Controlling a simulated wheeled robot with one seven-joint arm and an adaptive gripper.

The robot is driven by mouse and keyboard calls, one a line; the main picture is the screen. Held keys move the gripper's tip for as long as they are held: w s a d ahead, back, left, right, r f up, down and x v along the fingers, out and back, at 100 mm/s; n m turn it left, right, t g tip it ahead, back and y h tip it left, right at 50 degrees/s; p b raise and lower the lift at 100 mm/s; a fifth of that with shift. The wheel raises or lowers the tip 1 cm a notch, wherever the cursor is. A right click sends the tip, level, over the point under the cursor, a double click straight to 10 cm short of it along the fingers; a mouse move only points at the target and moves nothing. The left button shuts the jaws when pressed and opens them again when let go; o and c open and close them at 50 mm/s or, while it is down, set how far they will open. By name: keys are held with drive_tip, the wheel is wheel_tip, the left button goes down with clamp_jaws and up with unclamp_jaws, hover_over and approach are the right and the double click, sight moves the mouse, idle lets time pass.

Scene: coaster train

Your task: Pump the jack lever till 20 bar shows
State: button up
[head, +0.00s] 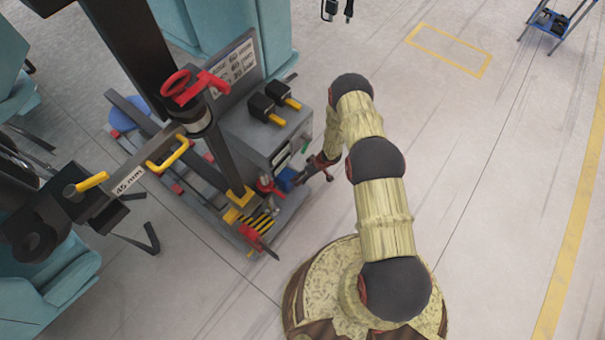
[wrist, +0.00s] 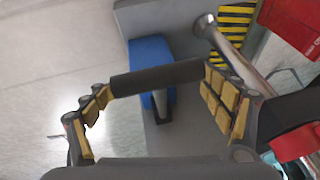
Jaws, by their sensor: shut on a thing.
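My gripper (wrist: 157,80) is shut on a black cylindrical grip, which I take to be the jack lever's handle (wrist: 155,79), in the wrist view. The grip lies across between the two yellow-padded fingers, one at each end. In the head view my gripper (head: 312,172) is low at the right side of the grey machine (head: 262,135), by a small blue part (head: 286,180). That blue part (wrist: 150,52) shows behind the grip in the wrist view. I cannot make out a pressure reading.
The machine carries a dark upright column with a red handwheel (head: 183,88), black boxes with yellow handles (head: 270,101) and a plate marked 45 mm (head: 128,183). A silver rod (wrist: 228,48) is close to the right finger. The floor at right is clear up to a blue stand (head: 550,22).

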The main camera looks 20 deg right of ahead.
drive_tip(key=o, duration=1.7)
drive_tip(key=shift+s, duration=0.1)
drive_tip(key=shift+c, duration=0.2)
drive_tip(key=shift+r, duration=0.1)
drive_tip(key=v, duration=1.1)
drive_tip(key=shift+d+r, duration=0.2)
drive_tip(key=shift+r, duration=0.15)
